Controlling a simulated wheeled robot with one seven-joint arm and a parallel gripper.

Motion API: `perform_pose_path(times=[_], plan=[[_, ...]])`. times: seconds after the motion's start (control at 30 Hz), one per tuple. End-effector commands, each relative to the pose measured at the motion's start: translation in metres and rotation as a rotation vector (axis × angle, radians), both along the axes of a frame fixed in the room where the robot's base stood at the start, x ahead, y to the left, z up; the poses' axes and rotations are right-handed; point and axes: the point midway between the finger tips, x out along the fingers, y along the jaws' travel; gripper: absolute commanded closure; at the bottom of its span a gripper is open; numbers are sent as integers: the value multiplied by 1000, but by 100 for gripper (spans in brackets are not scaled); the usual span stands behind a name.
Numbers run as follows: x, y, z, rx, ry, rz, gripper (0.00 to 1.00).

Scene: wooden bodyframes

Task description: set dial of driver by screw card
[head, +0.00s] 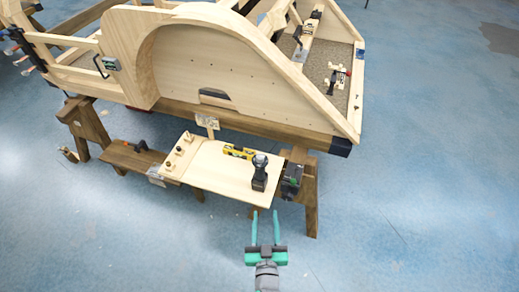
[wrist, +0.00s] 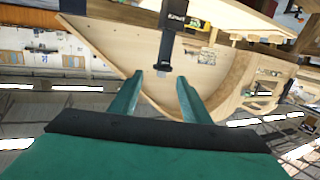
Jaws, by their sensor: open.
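A black driver (head: 260,172) stands upright near the front right of the pale wooden board (head: 222,179). Its dial is too small to read. A small card (head: 207,121) with print stands at the back edge of the board; I take it to be the screw card, but its print is not legible. My gripper (head: 265,214) is open and empty in front of the board, apart from the driver. In the wrist view, which looks upside down, the driver (wrist: 170,38) hangs just beyond my open green fingers (wrist: 160,78).
A yellow level (head: 239,151) lies behind the driver. A dark device (head: 292,181) is at the board's right, by a sawhorse leg. Several pegs stand at the board's left. A large wooden bodyframe (head: 225,75) rises behind. The blue floor in front is clear.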

Motion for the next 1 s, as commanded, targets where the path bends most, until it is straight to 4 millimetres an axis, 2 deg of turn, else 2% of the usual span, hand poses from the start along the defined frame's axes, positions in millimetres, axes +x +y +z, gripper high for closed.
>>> perform_pose_path(times=[0.03, 0.1, 0.2, 0.33, 0.5, 0.77, 1.0], plan=[[24, 1, 4, 3, -19, 6, 57], [54, 2, 8, 8, -34, 16, 57], [93, 5, 17, 13, -57, 30, 57], [132, 9, 29, 21, -81, 48, 57], [158, 12, 39, 24, -97, 62, 57], [179, 15, 42, 26, -102, 67, 57], [218, 14, 43, 26, -102, 62, 57]])
